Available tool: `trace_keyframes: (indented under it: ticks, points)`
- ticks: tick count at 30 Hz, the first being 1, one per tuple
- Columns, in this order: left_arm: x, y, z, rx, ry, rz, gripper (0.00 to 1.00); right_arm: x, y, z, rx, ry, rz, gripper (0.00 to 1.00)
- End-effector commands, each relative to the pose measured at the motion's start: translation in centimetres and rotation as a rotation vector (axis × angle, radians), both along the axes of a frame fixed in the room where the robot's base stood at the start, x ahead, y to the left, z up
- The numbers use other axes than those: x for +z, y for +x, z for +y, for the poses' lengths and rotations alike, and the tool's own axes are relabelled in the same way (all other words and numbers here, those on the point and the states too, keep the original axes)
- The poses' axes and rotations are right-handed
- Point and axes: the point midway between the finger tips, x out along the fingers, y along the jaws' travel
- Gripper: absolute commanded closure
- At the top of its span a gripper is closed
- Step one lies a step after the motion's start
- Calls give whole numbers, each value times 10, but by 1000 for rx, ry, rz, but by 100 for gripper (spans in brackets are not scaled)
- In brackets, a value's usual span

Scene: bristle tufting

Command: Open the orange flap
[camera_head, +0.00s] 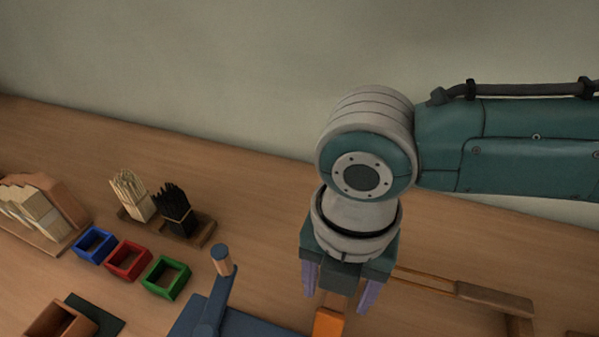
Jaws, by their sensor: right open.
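The orange flap (328,322) shows as a small orange block at the bottom edge of the head view. Its lower part is cut off by the frame. My right gripper (339,294) points down just above and behind it. Its two purple fingers are apart, one on each side of the line to the flap. I cannot tell whether either finger touches the flap. My left gripper is not in view.
A blue fixture (240,322) with an upright post stands left of the flap. Blue (94,245), red (128,261) and green (166,278) boxes sit further left. Pale (131,194) and black (175,208) bristle bundles stand behind them. A wooden-handled tool (495,297) lies at the right.

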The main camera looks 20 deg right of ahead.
Motion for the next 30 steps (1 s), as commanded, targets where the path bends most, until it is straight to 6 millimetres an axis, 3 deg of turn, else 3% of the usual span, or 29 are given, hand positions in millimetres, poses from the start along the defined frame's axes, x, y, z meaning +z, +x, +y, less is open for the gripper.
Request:
trace_keyframes:
  ticks: [9,27,30]
  points:
    - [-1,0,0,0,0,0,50,-4,0,0,0,0,-1,34]
    - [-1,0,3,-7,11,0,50,-4,0,0,-1,0,-1,100]
    - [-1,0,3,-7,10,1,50,-4,0,0,-1,0,-1,100]
